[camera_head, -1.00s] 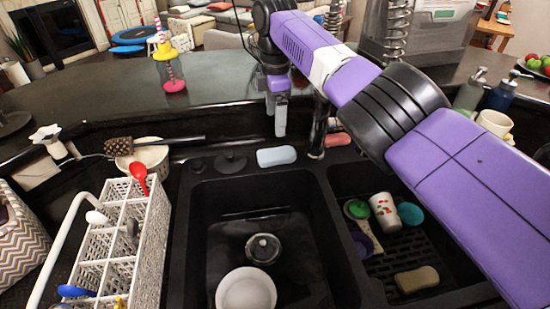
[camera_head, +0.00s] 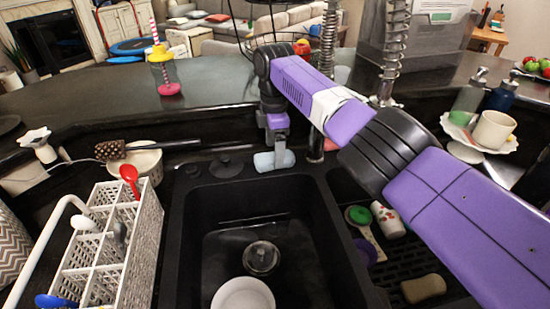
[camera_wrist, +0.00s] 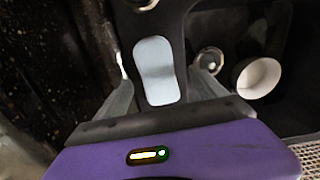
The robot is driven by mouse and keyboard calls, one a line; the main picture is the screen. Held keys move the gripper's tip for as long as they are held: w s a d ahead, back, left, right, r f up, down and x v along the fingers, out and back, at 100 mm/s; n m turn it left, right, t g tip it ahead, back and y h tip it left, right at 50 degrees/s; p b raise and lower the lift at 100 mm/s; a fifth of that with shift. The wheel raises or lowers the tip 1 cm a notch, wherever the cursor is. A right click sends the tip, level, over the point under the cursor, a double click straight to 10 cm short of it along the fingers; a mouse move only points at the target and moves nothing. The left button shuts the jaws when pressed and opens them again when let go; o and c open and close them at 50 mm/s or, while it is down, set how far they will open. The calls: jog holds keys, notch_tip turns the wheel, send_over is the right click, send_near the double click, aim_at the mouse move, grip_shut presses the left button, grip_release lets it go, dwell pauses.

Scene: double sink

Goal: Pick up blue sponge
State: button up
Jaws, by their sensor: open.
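The pale blue sponge (camera_head: 263,162) lies on the black rim behind the left basin. In the wrist view the sponge (camera_wrist: 154,72) is lengthwise between the two grey fingers, with dark rim showing on both sides of it. My gripper (camera_head: 280,152) is right over the sponge in the head view and hides part of it. In the wrist view my gripper (camera_wrist: 165,64) is open, one finger on each side of the sponge. I cannot tell how much height is left between the fingertips and the rim.
The faucet (camera_head: 316,140) stands close to the right of my gripper. The left basin (camera_head: 205,220) holds a white bowl (camera_head: 243,295). A white cutlery rack (camera_head: 100,240) stands left. A cup (camera_head: 388,220) and a tan sponge (camera_head: 424,288) are in the right basin.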

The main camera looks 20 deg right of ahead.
notch_tip(320, 180, down, 2)
jog(key=shift+f, duration=0.25)
jog(key=c, duration=1.6)
jog(key=shift+o, duration=0.2)
jog(key=shift+r, duration=0.1)
notch_tip(320, 180, up, 18)
jog(key=b, duration=0.1)
